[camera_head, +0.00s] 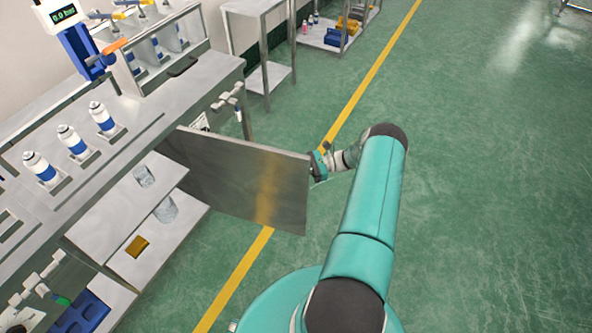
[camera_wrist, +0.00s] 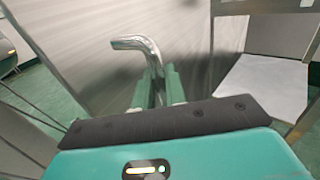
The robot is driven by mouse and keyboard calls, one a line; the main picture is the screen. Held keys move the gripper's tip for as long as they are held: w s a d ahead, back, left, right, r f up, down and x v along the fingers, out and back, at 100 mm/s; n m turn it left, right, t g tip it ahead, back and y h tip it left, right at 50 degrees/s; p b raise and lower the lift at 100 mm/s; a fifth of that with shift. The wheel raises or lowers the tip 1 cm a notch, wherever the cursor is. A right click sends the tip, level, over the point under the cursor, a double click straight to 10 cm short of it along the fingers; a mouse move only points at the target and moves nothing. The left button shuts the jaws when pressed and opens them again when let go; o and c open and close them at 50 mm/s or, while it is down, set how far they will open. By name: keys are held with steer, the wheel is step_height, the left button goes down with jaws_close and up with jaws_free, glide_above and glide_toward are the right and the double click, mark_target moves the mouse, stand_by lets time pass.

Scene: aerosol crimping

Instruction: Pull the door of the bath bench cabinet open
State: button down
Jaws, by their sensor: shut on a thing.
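The bath bench cabinet door (camera_head: 235,185) is a grey metal panel. It stands swung out from the bench, well open, with its far edge over the yellow floor line. My gripper (camera_head: 322,165) is at the outer edge of the door, on the side away from the bench. In the wrist view the door (camera_wrist: 95,55) fills the left and middle. A bent metal handle (camera_wrist: 140,46) rises from between my green fingers (camera_wrist: 157,88), which are shut on it. The open cabinet shows shelves (camera_head: 125,205) with two clear beakers and a yellow-brown block.
The bench top (camera_head: 60,125) carries several white and blue aerosol cans (camera_head: 102,118) and a device with a green display (camera_head: 63,14). A metal table (camera_head: 262,40) stands beyond the bench. The green floor at right is clear.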

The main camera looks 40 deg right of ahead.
steer(key=shift+d, duration=0.1)
stand_by(0.5)
steer(key=c, duration=1.6)
jaws_free()
steer(key=shift+o, duration=0.2)
steer(key=shift+d, duration=0.1)
steer(key=v, duration=1.3)
steer(key=shift+d, duration=0.3)
steer(key=shift+s, duration=0.1)
